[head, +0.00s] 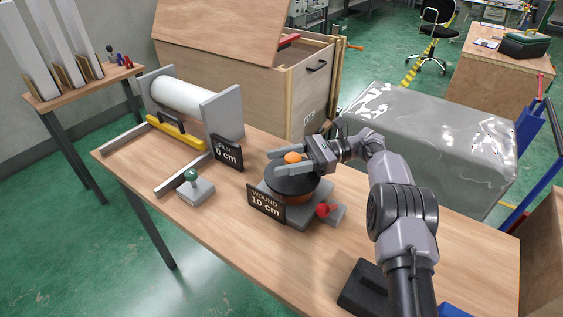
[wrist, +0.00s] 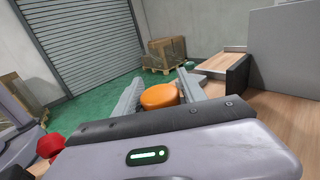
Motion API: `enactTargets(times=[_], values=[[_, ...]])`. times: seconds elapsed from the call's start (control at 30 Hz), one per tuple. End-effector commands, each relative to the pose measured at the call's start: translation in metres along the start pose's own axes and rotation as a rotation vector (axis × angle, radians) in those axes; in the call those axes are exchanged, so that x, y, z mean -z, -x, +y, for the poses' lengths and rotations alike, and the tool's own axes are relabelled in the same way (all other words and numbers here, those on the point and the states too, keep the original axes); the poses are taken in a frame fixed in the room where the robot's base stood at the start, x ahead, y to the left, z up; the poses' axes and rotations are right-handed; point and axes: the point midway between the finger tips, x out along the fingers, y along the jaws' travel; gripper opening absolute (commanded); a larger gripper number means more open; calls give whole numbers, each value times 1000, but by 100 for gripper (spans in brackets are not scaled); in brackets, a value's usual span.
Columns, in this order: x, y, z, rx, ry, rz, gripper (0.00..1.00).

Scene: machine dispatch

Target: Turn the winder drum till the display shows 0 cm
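The winder drum (head: 294,185) is a dark round drum with a brown side, on a grey base on the table. An orange knob (head: 292,157) stands up from its top; it also shows in the wrist view (wrist: 159,97). The black display (head: 265,202) in front of the drum reads "WOUND 10 cm". My gripper (head: 281,162) comes in from the right over the drum. Its two fingers lie on opposite sides of the knob and appear to touch it. In the wrist view the knob fills the gap between the fingers.
A second display (head: 227,153) reads 0 cm, beside a white film roll (head: 180,97). A red knob (head: 323,209) stands right of the drum, and a green-knobbed block (head: 196,190) to its left. A wooden crate (head: 265,90) and a wrapped grey block (head: 435,135) stand behind the table.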

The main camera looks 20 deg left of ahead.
Motion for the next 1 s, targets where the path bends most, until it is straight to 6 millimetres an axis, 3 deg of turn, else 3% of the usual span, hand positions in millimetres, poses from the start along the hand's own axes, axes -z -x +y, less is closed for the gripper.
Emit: enactTargets(times=[0.37,0.57,0.77,1.0], values=[[-3,0,0,1,1,-1,60],[-42,0,0,1,2,0,60],[-44,-1,32,2,-4,-2,60],[-51,-4,92,3,-1,-2,60]])
